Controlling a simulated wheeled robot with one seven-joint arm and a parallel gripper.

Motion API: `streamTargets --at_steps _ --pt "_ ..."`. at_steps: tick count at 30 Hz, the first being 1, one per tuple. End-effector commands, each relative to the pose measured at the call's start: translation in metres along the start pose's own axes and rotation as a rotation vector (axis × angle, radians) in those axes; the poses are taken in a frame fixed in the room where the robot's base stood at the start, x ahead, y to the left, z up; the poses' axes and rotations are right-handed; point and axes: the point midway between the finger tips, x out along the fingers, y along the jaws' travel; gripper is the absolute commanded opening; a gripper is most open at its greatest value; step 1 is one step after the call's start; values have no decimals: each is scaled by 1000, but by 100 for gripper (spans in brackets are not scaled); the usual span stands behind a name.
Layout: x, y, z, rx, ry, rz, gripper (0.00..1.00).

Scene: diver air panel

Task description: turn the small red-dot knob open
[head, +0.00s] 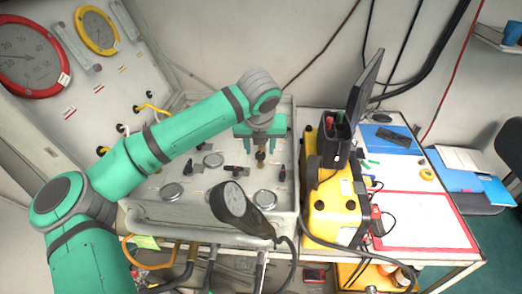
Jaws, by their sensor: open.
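The grey-white valve panel (225,205) lies in the middle of the head view, with several dark knobs and round gauges on it. My gripper (260,143) is over the panel's upper right part, pointing down, with its teal fingers apart. A small brass-coloured knob or fitting (260,157) shows between and just below the fingertips. I cannot tell whether the fingers touch it. A dark knob (282,173) stands to its lower right. No red dot can be made out clearly on any knob, so I cannot tell which is the red-dot one.
A black handset (229,202) on a cord rises over the panel's front. A yellow case (337,208) stands right of the panel, with a dark screen (364,88) behind it. A red-framed sheet (424,220) lies farther right. Large red (32,57) and yellow (97,30) gauges are upper left.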

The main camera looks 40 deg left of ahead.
Motion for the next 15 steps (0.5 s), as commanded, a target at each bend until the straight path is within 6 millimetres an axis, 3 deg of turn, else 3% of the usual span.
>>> streamTargets --at_steps 9,15 --pt "-59 -4 1 6 -3 -2 44" --pt "-77 -4 1 5 -1 -1 44"
